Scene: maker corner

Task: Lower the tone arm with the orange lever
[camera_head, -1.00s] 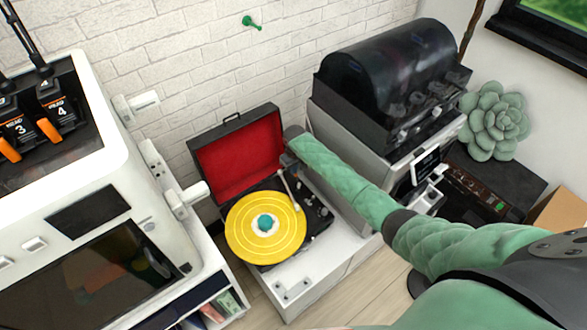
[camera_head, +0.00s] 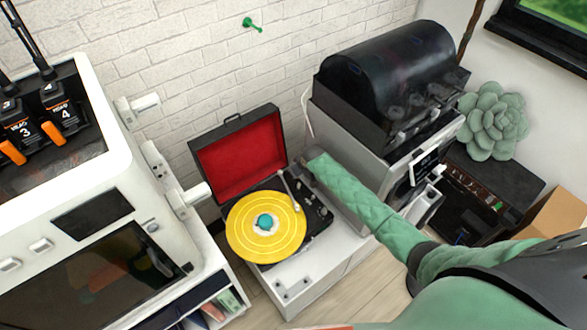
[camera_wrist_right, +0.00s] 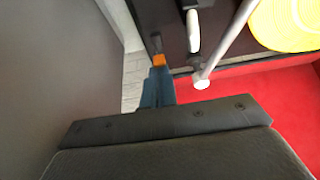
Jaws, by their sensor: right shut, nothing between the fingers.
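The record player has an open red-lined lid (camera_head: 240,155) and a yellow record (camera_head: 250,240) with a teal centre. Its pale tone arm (camera_head: 288,187) runs along the record's right side, its head near the record's edge; I cannot tell if it is raised. In the right wrist view the tone arm (camera_wrist_right: 226,42) lies right of my gripper. The orange lever (camera_wrist_right: 158,60) shows right at the tips of my blue right gripper (camera_wrist_right: 158,73), which is shut and empty; touching or just apart, I cannot tell. My right arm hides the lever in the head view.
A dark-hooded machine (camera_head: 390,80) stands close on the right of the player. A white printer-like machine (camera_head: 90,200) stands on the left. A brick wall (camera_head: 200,60) is behind. A succulent (camera_head: 493,122) is at the far right.

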